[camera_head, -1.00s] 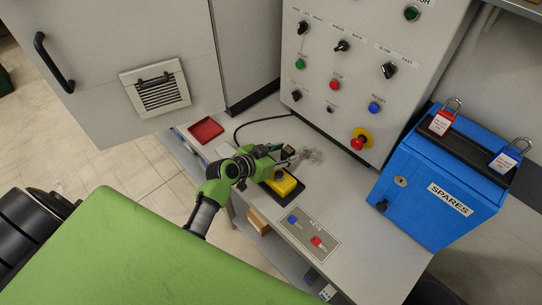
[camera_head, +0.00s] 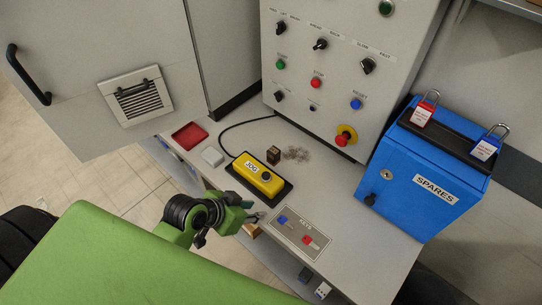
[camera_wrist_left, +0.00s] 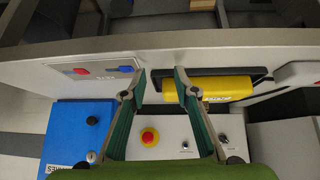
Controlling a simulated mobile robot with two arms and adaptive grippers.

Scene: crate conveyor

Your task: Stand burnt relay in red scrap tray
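A small dark block (camera_head: 273,154), which looks like the burnt relay, stands on the grey bench behind the yellow jog pendant. Its fine detail is too small to tell. The red scrap tray (camera_head: 190,136) lies at the bench's far left end and looks empty. It also shows at the right edge of the wrist view (camera_wrist_left: 300,73). My left gripper (camera_head: 259,217) is at the bench's front edge, beside the key plate and well apart from the block. In the wrist view its fingers (camera_wrist_left: 160,78) are spread with nothing between them. My right gripper is out of view.
The yellow pendant (camera_head: 258,174) lies on a black base between my gripper and the block. A white block (camera_head: 212,157) is near the tray. The key plate (camera_head: 298,232), control panel (camera_head: 330,70) and blue spares box (camera_head: 425,180) border the bench.

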